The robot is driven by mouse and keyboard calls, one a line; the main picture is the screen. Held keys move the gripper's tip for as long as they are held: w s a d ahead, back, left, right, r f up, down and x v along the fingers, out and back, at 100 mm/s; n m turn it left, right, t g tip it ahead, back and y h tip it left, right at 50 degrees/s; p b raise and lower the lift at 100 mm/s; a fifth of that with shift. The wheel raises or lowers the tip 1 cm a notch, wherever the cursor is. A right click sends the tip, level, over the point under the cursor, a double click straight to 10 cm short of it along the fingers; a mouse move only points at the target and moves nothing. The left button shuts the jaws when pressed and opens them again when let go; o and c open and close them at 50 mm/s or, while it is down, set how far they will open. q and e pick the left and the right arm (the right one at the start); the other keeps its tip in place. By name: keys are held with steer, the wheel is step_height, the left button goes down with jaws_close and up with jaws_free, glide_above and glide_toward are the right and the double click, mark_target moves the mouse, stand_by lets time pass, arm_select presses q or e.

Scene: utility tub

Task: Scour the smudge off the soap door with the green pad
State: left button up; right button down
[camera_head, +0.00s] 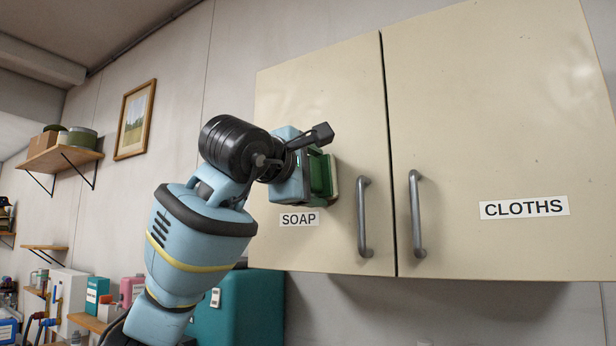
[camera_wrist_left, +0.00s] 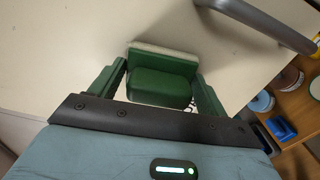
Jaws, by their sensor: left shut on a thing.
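The soap door (camera_head: 320,110) is the left cream cabinet door, with a SOAP label (camera_head: 299,219) and a grey vertical handle (camera_head: 364,217). My left gripper (camera_head: 316,176) is at this door, above and right of the label and left of the handle. It is shut on the green pad (camera_head: 323,174), a green block with a pale layer on its door side. In the left wrist view the pad (camera_wrist_left: 160,88) sits between the two fingers, its pale edge at or very close to the door. I see no smudge; gripper and pad hide part of the door. My right gripper is not in view.
The cloths door (camera_head: 490,110) with its own handle (camera_head: 416,213) is on the right, and both doors are closed. The soap handle also shows at the upper right of the left wrist view (camera_wrist_left: 262,22). A teal cabinet (camera_head: 250,305) stands below.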

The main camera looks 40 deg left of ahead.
mark_target(341, 177)
arm_select(q)
steer(key=shift+d, duration=0.15)
steer(key=shift+w+d, duration=0.15)
steer(key=shift+d, duration=0.8)
steer(key=shift+w+d, duration=0.15)
steer(key=shift+d, duration=0.75)
steer(key=shift+a, duration=0.25)
steer(key=shift+s+a, duration=0.15)
steer(key=shift+a, duration=1.7)
steer(key=a, duration=0.4)
steer(key=shift+s, duration=0.3)
